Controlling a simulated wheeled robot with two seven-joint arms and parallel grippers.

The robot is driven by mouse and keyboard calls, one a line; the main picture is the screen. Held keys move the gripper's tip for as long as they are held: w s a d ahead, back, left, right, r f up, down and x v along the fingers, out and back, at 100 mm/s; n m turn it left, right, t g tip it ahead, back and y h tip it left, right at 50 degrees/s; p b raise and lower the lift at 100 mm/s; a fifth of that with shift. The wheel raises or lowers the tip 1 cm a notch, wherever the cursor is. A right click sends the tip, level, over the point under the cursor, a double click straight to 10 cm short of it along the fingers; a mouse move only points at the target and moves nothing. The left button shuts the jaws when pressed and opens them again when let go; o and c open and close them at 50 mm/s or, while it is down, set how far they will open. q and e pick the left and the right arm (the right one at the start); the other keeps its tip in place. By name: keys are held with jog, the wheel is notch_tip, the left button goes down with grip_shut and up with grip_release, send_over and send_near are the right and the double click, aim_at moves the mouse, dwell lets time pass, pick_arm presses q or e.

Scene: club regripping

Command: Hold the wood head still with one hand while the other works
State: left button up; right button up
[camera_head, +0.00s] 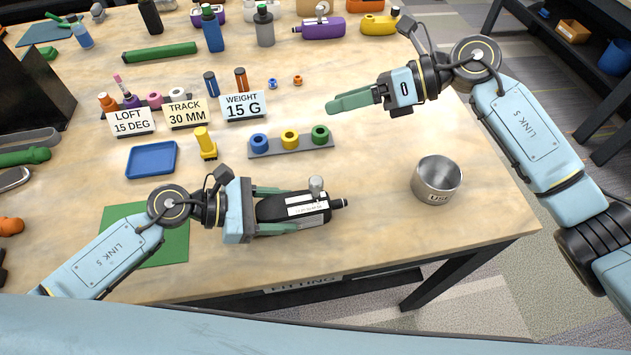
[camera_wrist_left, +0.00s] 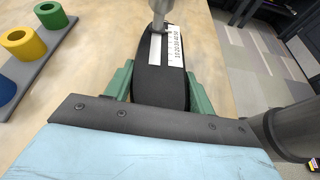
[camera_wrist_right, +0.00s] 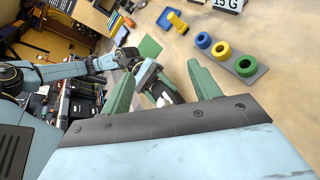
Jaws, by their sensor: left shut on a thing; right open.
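The wood head (camera_head: 290,209) is black, with a white scale label on it and a metal stub (camera_head: 316,186) standing up from it. It is near the table's front edge. My left gripper (camera_head: 287,209) is shut on the wood head, one green finger on each side. In the left wrist view the wood head (camera_wrist_left: 160,90) sits between both fingers, its scale and metal stub at the far end. My right gripper (camera_head: 338,104) is open and empty, above the table behind and right of the wood head. Its spread fingers (camera_wrist_right: 163,88) show in the right wrist view.
A grey rack (camera_head: 290,147) with blue, yellow and green rings lies behind the wood head. A metal cup (camera_head: 437,180) marked USE stands to the right. Cards read LOFT 15 DEG (camera_head: 130,122), TRACK 30 MM (camera_head: 186,113) and WEIGHT 15 G (camera_head: 243,106). A blue tray (camera_head: 152,160) and yellow stand (camera_head: 205,143) are left.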

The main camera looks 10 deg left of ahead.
aim_at(320, 179)
jog(key=s+f+n+h, duration=0.3)
jog(key=s+n+h, duration=0.5)
jog(key=n, duration=0.1)
jog(key=shift+g, duration=0.3)
jog(key=x, duration=1)
jog(key=shift+w, duration=0.25)
jog(key=shift+d, duration=0.1)
jog(key=c, duration=1.1)
